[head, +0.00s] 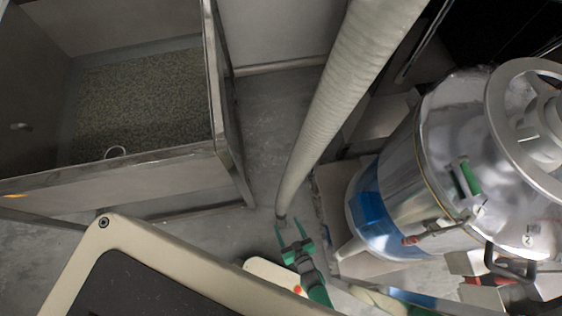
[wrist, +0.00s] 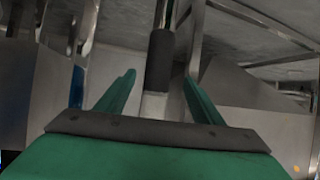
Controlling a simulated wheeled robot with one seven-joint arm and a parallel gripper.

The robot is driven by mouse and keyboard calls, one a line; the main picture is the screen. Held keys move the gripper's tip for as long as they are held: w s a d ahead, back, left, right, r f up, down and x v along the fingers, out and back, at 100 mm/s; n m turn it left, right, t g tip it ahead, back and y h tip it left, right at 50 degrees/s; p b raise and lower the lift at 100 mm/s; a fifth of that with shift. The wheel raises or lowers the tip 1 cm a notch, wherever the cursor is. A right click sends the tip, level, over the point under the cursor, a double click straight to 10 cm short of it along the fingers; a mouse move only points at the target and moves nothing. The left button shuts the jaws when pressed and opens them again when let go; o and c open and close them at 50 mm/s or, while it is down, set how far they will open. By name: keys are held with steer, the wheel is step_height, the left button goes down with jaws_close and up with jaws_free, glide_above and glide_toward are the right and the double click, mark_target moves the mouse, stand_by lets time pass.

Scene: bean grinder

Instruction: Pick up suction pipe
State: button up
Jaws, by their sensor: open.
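The suction pipe (head: 335,100) is a long pale ribbed hose. It runs from the top of the head view down to a narrow dark end near the floor, beside the bin. My gripper (head: 289,226) has green fingers, spread open right at this lower end. In the wrist view an upright pipe with a black sleeve (wrist: 160,60) and a paler metal part below it stands centred in the gap between my gripper's fingers (wrist: 158,82). I cannot tell whether the pipe is inside the jaws or just beyond the fingertips. Nothing is gripped.
A metal bin (head: 180,165) holding a layer of beans (head: 150,95) stands at left, with a thin ring handle at its front. A shiny metal tank (head: 400,165) with a blue band and a handwheel stands close on the right. Bare floor (head: 265,120) shows between them.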

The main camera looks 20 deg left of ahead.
mark_target(283, 217)
steer(key=shift+r+x, duration=0.2)
steer(key=shift+x, duration=4.15)
steer(key=shift+w, duration=0.15)
steer(key=shift+c, duration=0.6)
jaws_close()
